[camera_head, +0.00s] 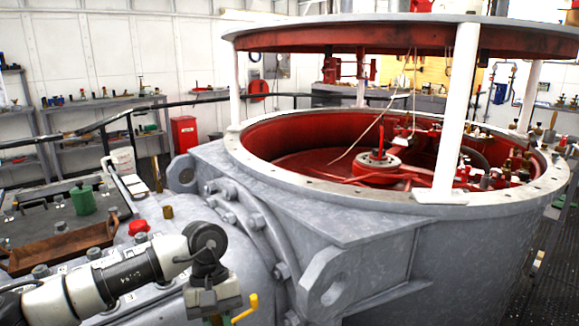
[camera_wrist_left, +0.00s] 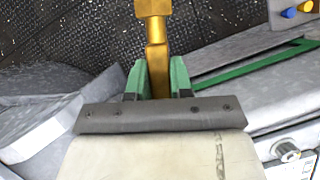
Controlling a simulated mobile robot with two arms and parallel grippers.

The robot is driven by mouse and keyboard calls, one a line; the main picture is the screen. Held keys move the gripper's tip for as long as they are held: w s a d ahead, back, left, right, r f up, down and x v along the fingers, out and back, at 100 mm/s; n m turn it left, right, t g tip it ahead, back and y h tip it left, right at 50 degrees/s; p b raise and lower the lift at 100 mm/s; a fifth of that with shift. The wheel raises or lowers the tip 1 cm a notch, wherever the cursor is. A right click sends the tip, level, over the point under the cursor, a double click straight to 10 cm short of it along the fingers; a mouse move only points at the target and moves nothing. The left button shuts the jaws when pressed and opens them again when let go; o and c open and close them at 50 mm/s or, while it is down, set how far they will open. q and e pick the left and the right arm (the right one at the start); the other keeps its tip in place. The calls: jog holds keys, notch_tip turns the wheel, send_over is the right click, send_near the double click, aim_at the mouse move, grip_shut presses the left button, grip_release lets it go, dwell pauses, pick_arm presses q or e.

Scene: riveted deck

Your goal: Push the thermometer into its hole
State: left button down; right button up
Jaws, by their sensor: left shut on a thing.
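The thermometer appears to be the brass-yellow, stepped piece in the left wrist view (camera_wrist_left: 155,35), with a wide block at its far end. My left gripper (camera_wrist_left: 156,82) is shut on its narrower stem, between two green fingers. In the head view, a bent yellow end of it (camera_head: 247,308) shows beside my left gripper (camera_head: 214,319), low in the picture in front of the grey casing. The gripper's fingertips are mostly cut off there. I cannot make out which hole belongs to the thermometer. My right gripper is not in view.
The large grey casing (camera_head: 340,240) with a red interior and white posts fills the right. A brown tray (camera_head: 60,248), a green cylinder (camera_head: 83,199), a red cap (camera_head: 138,227) and a small brass cylinder (camera_head: 167,212) stand at left. Dark tread-plate floor (camera_wrist_left: 60,40) lies below.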

pick_arm(q)
jog(key=s+a+f+m+y, duration=0.2)
jog(key=s+a+f+m, duration=0.15)
jog(key=a, duration=0.35)
jog(key=s+r+p, duration=0.4)
jog(key=r+p, duration=0.4)
jog(key=p, duration=0.1)
jog(key=s+r+p, duration=0.4)
jog(key=r+p, duration=0.4)
jog(key=p, duration=0.1)
jog(key=shift+s+d+r+m, duration=0.25)
jog(key=shift+s+d+m, duration=0.05)
jog(key=shift+d+m, duration=0.15)
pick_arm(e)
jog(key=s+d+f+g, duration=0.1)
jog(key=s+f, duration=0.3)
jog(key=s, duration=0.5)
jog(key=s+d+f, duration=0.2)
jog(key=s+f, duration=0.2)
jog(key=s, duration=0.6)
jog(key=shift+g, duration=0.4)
pick_arm(q)
jog(key=shift+w, duration=0.1)
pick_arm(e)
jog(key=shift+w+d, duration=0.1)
